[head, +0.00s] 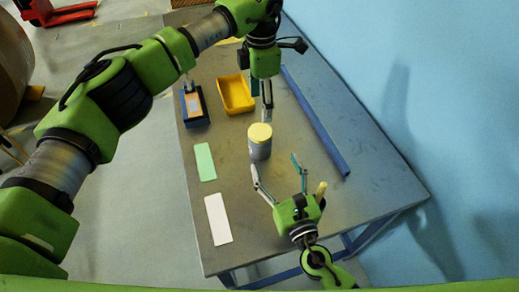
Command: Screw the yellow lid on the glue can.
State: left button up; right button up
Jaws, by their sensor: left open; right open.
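The grey glue can (260,149) stands upright near the middle of the table. The yellow lid (260,132) sits on top of the can; I cannot tell how tightly it is on. My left gripper (266,118) points down just above and behind the can, open, its fingertips close to the lid. My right gripper (275,170) is in front of the can, open, with its fingers spread. Its left finger reaches near the can's lower side and its right finger is off to the right. Nothing shows between its fingers.
A yellow tray (221,108) and a dark blue holder (203,121) with an orange piece stand behind left. A green card (205,162) and a white card (218,219) lie along the left side of the table (250,236). A blue rail (316,122) runs along the right.

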aim_at(260, 135)
pick_arm(q)
jog(key=f, duration=0.1)
jog(key=f+b, duration=0.1)
jog(key=shift+w+a+f, duration=0.1)
jog(key=shift+w+f, duration=0.1)
jog(key=shift+f, duration=0.15)
pick_arm(e)
jog(key=f, duration=0.2)
jog(key=shift+w+f, duration=0.2)
jog(key=shift+f, duration=0.1)
pick_arm(q)
jog(key=shift+s+r, duration=0.1)
jog(key=shift+r, duration=0.05)
pick_arm(e)
jog(key=shift+s+r, duration=0.1)
jog(key=x, duration=1.4)
